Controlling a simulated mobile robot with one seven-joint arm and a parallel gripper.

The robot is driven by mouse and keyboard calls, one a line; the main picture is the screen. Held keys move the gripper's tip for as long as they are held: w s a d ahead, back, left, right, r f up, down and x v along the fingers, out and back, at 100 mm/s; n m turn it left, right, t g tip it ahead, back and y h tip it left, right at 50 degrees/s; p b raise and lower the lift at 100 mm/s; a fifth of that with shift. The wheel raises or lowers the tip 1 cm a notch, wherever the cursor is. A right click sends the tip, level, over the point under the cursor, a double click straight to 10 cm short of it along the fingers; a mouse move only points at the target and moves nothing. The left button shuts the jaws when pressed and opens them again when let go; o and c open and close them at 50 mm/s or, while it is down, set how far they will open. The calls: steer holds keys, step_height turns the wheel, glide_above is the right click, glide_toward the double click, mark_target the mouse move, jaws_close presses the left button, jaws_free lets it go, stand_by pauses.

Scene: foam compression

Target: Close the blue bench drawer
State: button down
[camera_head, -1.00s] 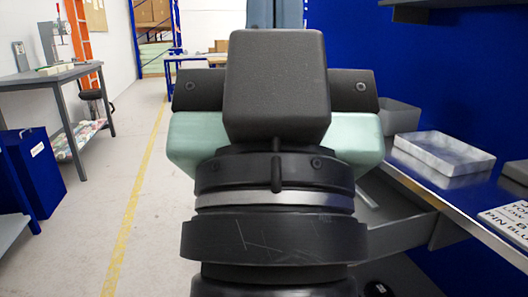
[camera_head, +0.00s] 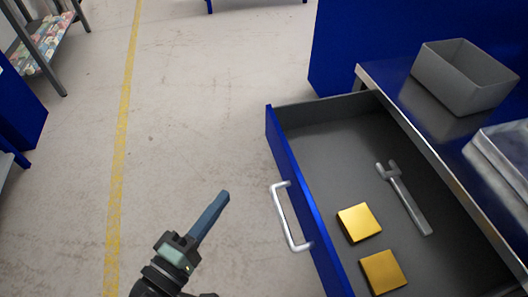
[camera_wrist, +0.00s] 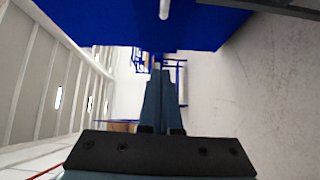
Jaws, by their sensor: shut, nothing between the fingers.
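The blue bench drawer (camera_head: 297,187) stands pulled out from under the metal-topped bench (camera_head: 408,112), its blue front facing left. A pale bar handle (camera_head: 286,218) is on that front. A wrench (camera_head: 403,198) and two gold blocks (camera_head: 359,222) lie inside. My gripper (camera_head: 224,196) is shut and empty, left of the drawer front and apart from the handle. In the wrist view the closed fingers (camera_wrist: 160,95) point toward the blue front (camera_wrist: 130,22), with part of the handle (camera_wrist: 164,9) at the top edge.
A grey bin (camera_head: 466,77) and a pale tray (camera_head: 505,155) sit on the bench top. The floor left of the drawer is clear, with a yellow line (camera_head: 122,130). A shelf unit (camera_head: 40,40) stands far left.

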steer(key=b, duration=0.1)
glide_toward(277, 150)
steer(key=w+a, duration=0.1)
steer(key=w, duration=0.3)
steer(key=d, duration=0.1)
steer(key=w+d, duration=0.1)
steer(key=shift+d+f, duration=0.15)
steer(key=shift+d, duration=0.25)
steer(key=shift+w+d, duration=0.15)
steer(key=shift+d, duration=0.25)
steer(key=shift+d, duration=0.1)
